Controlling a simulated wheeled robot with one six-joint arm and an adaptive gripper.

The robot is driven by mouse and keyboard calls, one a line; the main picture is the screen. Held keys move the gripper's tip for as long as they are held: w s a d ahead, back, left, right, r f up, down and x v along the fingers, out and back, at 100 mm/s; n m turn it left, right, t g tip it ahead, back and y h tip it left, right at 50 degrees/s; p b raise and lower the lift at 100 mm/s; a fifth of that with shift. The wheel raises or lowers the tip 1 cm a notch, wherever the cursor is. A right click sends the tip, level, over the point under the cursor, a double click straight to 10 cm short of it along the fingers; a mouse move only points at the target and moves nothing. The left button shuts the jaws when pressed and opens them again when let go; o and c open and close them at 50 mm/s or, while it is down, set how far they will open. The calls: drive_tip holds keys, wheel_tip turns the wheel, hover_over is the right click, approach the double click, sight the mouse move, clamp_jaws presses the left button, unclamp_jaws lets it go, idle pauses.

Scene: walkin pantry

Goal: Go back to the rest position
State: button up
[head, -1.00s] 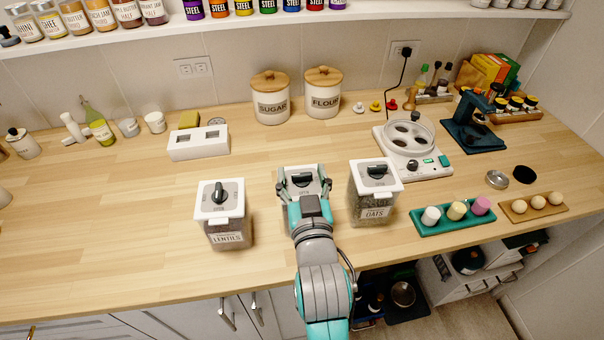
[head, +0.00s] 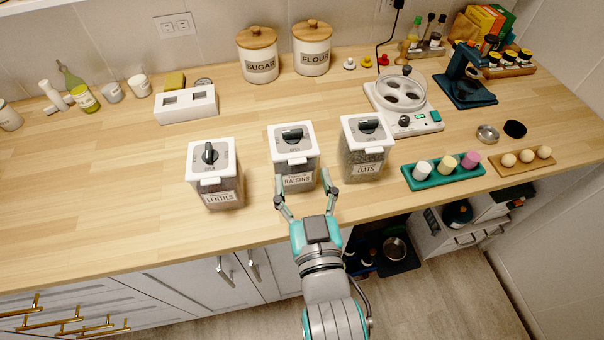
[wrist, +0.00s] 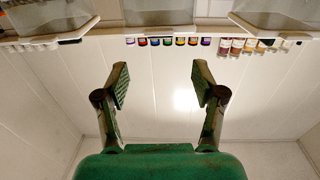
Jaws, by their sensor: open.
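My gripper (head: 307,192) is open and empty at the front edge of the wooden counter, just in front of the raisins canister (head: 297,179). In the wrist view its two fingers (wrist: 160,85) stand wide apart with nothing between them. The raisins canister has a white lid with a dark knob turned crosswise. The lentils canister (head: 217,190) stands to its left, its knob pointing front to back. The oats canister (head: 365,162) stands to its right, its knob crosswise. All three stand upright, and the gripper appears apart from them.
A teal tray (head: 418,186) with three coloured pieces and a wooden tray (head: 498,172) lie at the right. A white appliance (head: 427,122), sugar jar (head: 259,62) and flour jar (head: 312,55) stand behind. The counter's left front is clear. Cabinet doors (head: 205,276) are below.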

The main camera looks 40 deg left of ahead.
idle(0.4)
drive_tip(key=s+d+f+m+t+h, duration=0.1)
drive_tip(key=d+f+h, duration=0.1)
drive_tip(key=d+f, duration=0.45)
drive_tip(key=s+d+f+m+t+h, duration=0.1)
drive_tip(key=s+d+f+m+h, duration=0.15)
drive_tip(key=d, duration=0.65)
drive_tip(key=d+f+m+h, duration=0.1)
drive_tip(key=d+f+h, duration=0.1)
drive_tip(key=d+f, duration=0.5)
drive_tip(key=s+d+f+m+h, duration=0.1)
drive_tip(key=s+d+m+h, duration=0.3)
drive_tip(key=s+d, duration=1)
drive_tip(key=s+h, duration=0.2)
drive_tip(key=s, duration=0.3)
drive_tip(key=shift+d+m, duration=0.35)
drive_tip(key=shift+d, duration=0.05)
drive_tip(key=shift+f+h, duration=0.1)
drive_tip(key=shift+h, duration=0.15)
